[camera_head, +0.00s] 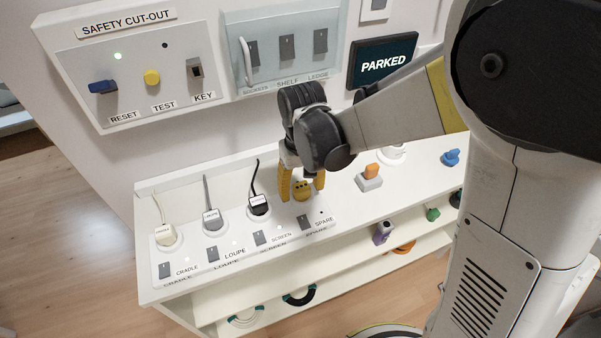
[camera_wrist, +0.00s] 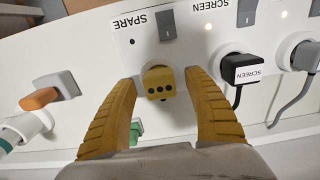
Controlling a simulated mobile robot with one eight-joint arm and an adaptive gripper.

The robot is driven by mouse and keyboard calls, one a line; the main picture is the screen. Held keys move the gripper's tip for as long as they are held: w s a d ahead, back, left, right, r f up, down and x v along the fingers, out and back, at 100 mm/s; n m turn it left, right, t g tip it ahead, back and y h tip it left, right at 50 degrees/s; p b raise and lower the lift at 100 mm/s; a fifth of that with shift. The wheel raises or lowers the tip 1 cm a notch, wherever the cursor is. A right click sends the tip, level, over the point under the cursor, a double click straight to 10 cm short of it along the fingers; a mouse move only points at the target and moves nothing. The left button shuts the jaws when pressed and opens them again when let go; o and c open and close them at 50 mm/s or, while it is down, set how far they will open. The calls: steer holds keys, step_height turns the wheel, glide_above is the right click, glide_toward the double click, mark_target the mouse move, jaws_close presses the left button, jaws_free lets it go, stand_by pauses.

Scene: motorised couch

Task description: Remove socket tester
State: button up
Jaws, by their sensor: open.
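The socket tester (camera_head: 303,190) is a small yellow block with dark dots on its face. It sits in the socket by the SPARE switch (camera_head: 306,222), at the right end of the socket row. It also shows in the wrist view (camera_wrist: 158,83). My gripper (camera_head: 302,188) is open, with its yellow fingers to either side of the tester. In the wrist view my gripper (camera_wrist: 162,92) has a visible gap between each finger and the tester. The fingers partly hide the tester in the head view.
Close by, the SCREEN plug (camera_head: 259,204) is black, the LOUPE plug (camera_head: 212,219) grey and the CRADLE plug (camera_head: 166,234) white, all with cables. An orange and grey item (camera_head: 369,177) stands right of the tester. A SAFETY CUT-OUT panel (camera_head: 140,65) and a PARKED screen (camera_head: 383,60) are on the wall.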

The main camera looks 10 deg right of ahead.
mark_target(301, 186)
steer(key=shift+f, duration=0.4)
steer(key=shift+c, duration=0.5)
steer(key=c, duration=1.2)
steer(key=o, duration=0.6)
steer(key=c, duration=0.5)
steer(key=shift+r, duration=0.2)
steer(key=shift+c, duration=0.2)
steer(key=shift+r+p, duration=1.3)
steer(key=shift+r, duration=0.4)
